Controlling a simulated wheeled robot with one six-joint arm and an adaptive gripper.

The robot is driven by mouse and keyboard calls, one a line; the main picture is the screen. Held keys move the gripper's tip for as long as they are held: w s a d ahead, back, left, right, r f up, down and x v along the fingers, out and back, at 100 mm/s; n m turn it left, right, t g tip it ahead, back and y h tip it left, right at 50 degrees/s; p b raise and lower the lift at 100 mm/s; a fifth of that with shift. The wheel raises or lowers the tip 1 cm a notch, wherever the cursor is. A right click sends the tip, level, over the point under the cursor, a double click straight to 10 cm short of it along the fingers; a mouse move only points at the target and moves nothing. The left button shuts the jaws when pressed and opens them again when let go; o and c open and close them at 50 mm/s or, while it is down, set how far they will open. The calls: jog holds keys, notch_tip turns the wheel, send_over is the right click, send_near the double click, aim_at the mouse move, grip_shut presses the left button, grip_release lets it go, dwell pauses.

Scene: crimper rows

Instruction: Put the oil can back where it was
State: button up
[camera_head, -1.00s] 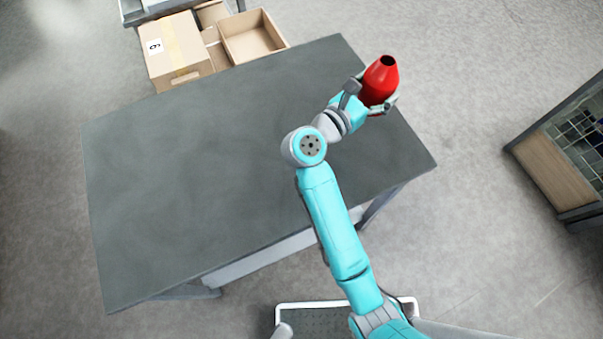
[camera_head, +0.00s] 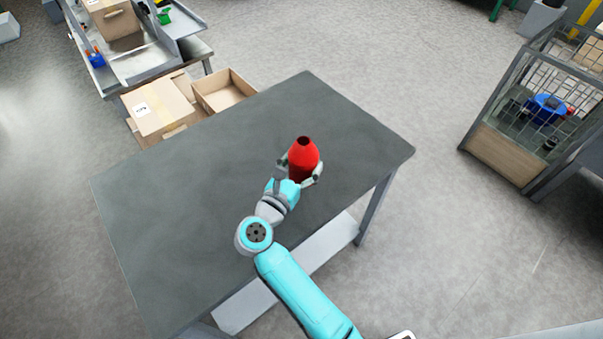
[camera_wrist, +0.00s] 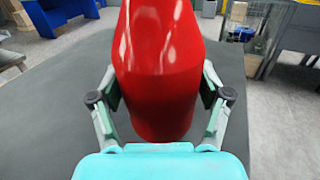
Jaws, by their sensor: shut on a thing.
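The oil can is a red bottle shape with a narrowing top and a dark opening (camera_head: 303,158). It is upright over the right part of the grey table (camera_head: 215,185). My gripper (camera_head: 305,176) is shut on the can, with a finger on each side. In the wrist view the red can (camera_wrist: 158,75) fills the middle between the two fingers, and its top is cut off by the frame. I cannot tell whether the can's base touches the table or is held just above it.
The rest of the tabletop is bare. Cardboard boxes (camera_head: 160,108) stand beyond the table's far left edge, with a grey workbench (camera_head: 135,62) behind them. A wire-sided crate (camera_head: 515,150) with a blue item stands on the floor at right. Open floor lies between table and crate.

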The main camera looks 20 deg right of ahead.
aim_at(297, 181)
jog(key=shift+f, duration=1.9)
jog(key=shift+f, duration=0.15)
jog(key=o, duration=1.3)
jog(key=shift+s+a, duration=0.1)
jog(key=v, duration=1.1)
jog(key=shift+s+a+r, duration=0.2)
jog(key=shift+s+a, duration=0.05)
